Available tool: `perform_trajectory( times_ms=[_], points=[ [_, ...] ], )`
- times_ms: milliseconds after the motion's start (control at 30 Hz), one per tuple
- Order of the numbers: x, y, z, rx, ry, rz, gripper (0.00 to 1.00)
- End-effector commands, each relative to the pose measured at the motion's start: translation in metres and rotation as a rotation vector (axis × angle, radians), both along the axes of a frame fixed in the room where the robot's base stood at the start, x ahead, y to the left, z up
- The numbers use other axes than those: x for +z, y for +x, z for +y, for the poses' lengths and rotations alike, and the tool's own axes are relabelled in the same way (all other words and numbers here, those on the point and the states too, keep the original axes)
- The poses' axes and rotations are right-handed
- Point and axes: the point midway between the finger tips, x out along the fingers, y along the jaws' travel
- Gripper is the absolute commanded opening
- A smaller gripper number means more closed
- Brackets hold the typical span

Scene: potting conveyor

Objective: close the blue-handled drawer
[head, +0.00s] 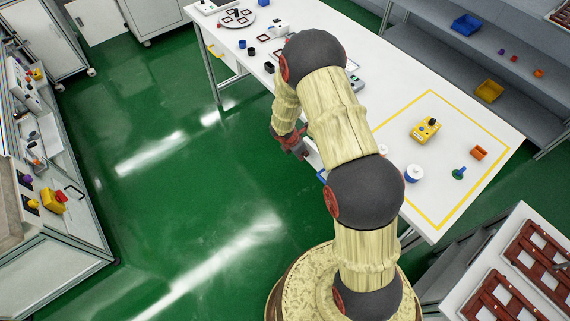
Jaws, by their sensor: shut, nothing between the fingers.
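The blue handle (322,175) of the drawer shows as a small piece at the front edge of the white table (395,205), just left of my arm. My arm hides most of the drawer, so I cannot tell how far it stands open. My gripper (302,154) is shut and empty. It hangs beside the table's front edge, a little above and left of the blue handle in the picture. I cannot tell whether it touches the drawer front.
A yellow-handled drawer (213,50) is under the table's far left part. A yellow device (425,130), a white-and-blue spool (414,173) and an orange block (479,153) are on the tabletop. Green floor (170,190) left of the table is clear.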

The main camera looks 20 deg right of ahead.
Motion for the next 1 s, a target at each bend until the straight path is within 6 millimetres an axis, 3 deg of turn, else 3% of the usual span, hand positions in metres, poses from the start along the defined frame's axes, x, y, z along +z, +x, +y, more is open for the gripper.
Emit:
perform_trajectory(
  times_ms=[33,200,400,1000],
  points=[
    [0.002,0.003,-0.013,-0.005,0.0,-0.001,0.0],
    [0.001,0.012,-0.041,-0.002,0.0,-0.001,0.0],
    [0.001,0.017,-0.057,0.0,0.0,0.0,0.0],
    [0.001,0.02,-0.055,0.002,-0.001,-0.002,0.0]
  ],
)
